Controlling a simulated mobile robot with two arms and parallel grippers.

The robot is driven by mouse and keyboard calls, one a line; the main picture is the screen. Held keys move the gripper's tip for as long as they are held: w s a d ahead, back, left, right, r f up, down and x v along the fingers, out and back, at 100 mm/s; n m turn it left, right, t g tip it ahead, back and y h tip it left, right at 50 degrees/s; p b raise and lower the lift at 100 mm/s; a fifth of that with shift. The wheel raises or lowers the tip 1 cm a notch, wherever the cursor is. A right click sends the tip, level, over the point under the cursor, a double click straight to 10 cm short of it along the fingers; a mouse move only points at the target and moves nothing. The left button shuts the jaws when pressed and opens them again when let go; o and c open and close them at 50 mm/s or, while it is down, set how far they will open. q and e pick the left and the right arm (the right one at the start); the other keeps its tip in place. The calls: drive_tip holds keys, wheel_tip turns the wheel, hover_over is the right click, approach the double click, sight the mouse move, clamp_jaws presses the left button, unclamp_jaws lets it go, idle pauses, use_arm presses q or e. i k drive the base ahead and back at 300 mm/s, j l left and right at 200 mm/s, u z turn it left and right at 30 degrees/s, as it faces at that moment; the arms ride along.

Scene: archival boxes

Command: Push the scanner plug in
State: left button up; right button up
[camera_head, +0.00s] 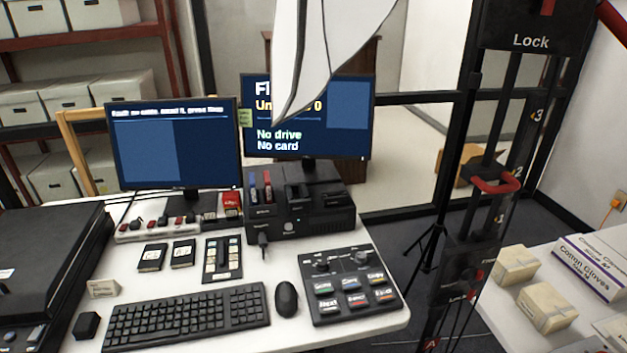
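A black plug with a cable (262,241) is at the front of the black dock unit (325,222) on the white desk; I cannot tell if it is seated in it. A white power strip (150,233) with several plugs and red switches lies behind the keyboard. A black flatbed device (45,255), perhaps the scanner, fills the desk's left end. At far right an orange plug (615,203) is at the wall outlet. Which one is the scanner plug is not clear. Neither of my grippers shows in this view.
Two monitors (172,150) stand at the back; the right one (345,105) reads "No drive, No card". A keyboard (188,317), mouse (287,298) and button panel (350,288) occupy the desk front. A black rack marked "Lock" (530,40) stands right, beside a table with boxes (545,305).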

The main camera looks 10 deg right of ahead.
sight(261, 237)
drive_tip(key=i+l, duration=0.15)
drive_tip(key=l, duration=0.15)
drive_tip(key=i+l, duration=0.15)
drive_tip(key=l, duration=0.15)
drive_tip(key=j+z, duration=0.25)
drive_tip(key=j, duration=0.4)
drive_tip(key=j+z, duration=0.25)
drive_tip(key=j, duration=0.4)
drive_tip(key=j+z, duration=0.25)
drive_tip(key=j, duration=0.4)
drive_tip(key=k+j+z, duration=0.1)
drive_tip(key=j+z, duration=0.15)
drive_tip(key=j, duration=0.4)
